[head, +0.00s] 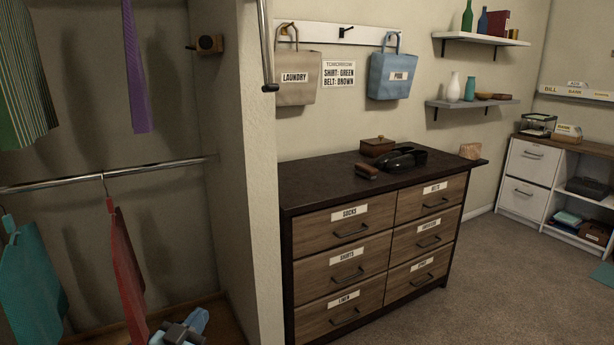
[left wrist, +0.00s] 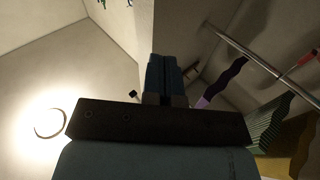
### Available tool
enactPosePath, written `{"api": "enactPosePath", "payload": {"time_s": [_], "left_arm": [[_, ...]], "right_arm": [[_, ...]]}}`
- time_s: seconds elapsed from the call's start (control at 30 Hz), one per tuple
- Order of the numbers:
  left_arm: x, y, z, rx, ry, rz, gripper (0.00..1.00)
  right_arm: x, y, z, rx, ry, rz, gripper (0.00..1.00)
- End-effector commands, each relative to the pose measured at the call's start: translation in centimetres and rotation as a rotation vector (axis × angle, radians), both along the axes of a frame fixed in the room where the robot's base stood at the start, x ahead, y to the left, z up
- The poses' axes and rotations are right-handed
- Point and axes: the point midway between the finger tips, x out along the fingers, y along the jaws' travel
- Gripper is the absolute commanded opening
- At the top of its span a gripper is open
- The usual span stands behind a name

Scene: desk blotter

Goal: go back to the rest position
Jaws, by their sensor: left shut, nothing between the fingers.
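My left gripper (head: 197,319) shows at the bottom of the head view, low in front of the closet opening. It is grey with blue fingers. In the left wrist view the blue fingers (left wrist: 164,76) lie together, shut with nothing between them. The gripper points up towards the wall and ceiling there. My right gripper is in neither view.
Close by hang a red garment (head: 130,270) and a teal garment (head: 30,280), below a metal rail (head: 110,178). A wall end (head: 262,200) separates the closet from the dark-topped dresser (head: 320,180). Carpet (head: 490,280) at right is clear.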

Motion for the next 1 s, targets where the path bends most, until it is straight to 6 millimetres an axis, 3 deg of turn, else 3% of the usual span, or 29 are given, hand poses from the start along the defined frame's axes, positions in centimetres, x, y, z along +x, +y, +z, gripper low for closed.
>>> {"api": "enactPosePath", "payload": {"time_s": [0.03,0.2,0.4,0.6,0.67,1.0], "left_arm": [[-3.7,-2.3,-0.3,-0.031,0.011,-0.041,0.00],[-12.7,-7.0,1.1,-0.127,0.026,-0.132,0.00],[-19.9,-9.4,3.9,-0.225,0.037,-0.188,0.00],[-25.4,-10.4,7.2,-0.317,0.046,-0.218,0.00],[-24.8,-10.3,8.1,-0.297,0.065,-0.207,0.00],[-23.8,-9.5,9.5,-0.216,0.185,-0.147,0.00]], "right_arm": [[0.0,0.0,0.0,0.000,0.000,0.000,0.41],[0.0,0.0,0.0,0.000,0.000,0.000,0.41],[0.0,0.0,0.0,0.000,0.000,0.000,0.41],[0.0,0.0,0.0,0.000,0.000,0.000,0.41],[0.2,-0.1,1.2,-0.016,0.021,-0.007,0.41],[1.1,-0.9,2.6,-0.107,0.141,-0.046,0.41]]}}
